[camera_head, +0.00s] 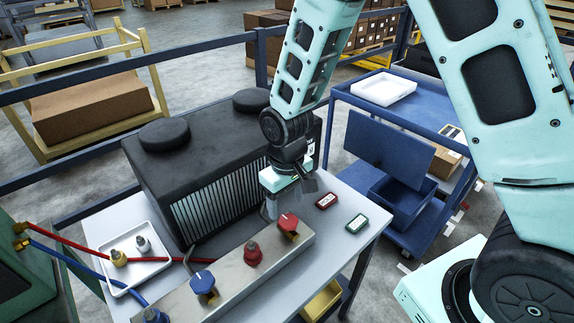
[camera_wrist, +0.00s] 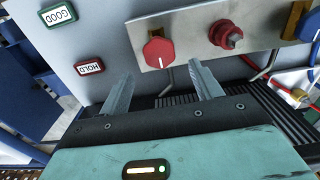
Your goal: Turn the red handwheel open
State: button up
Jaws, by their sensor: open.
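The red handwheel (camera_head: 289,222) sits on the right end of the metal manifold block (camera_head: 255,270) in the head view. In the wrist view the red handwheel (camera_wrist: 158,51) lies just beyond my fingertips, roughly between them, with a small white mark near its lower edge. My gripper (camera_head: 288,197) hangs behind the handwheel in the head view, close to it. In the wrist view my gripper (camera_wrist: 160,78) has its two fingers wide apart with nothing between them. The fingers do not appear to touch the handwheel.
A second red fitting (camera_head: 252,253) and a blue handwheel (camera_head: 203,284) share the block. A black finned unit (camera_head: 190,165) stands behind. HOLD (camera_head: 326,200) and GOOD (camera_head: 357,223) tags lie on the table. A white tray (camera_head: 120,276) with two fittings is at left; a blue trolley (camera_head: 425,120) stands at right.

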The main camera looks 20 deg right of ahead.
aim_at(287, 219)
notch_tip(287, 219, up, 12)
jog(key=shift+r+b, duration=0.2)
jog(key=shift+b, duration=0.2)
jog(key=s+a+r+n, duration=0.1)
jog(key=s+a+n, duration=0.1)
jog(key=s, duration=0.8)
jog(key=s+a+n, duration=0.2)
jog(key=s+a, duration=0.1)
jog(key=s, duration=0.7)
jog(key=shift+s+a+r+y, duration=0.2)
jog(key=shift+a+r+y, duration=0.1)
jog(key=shift+r, duration=0.1)
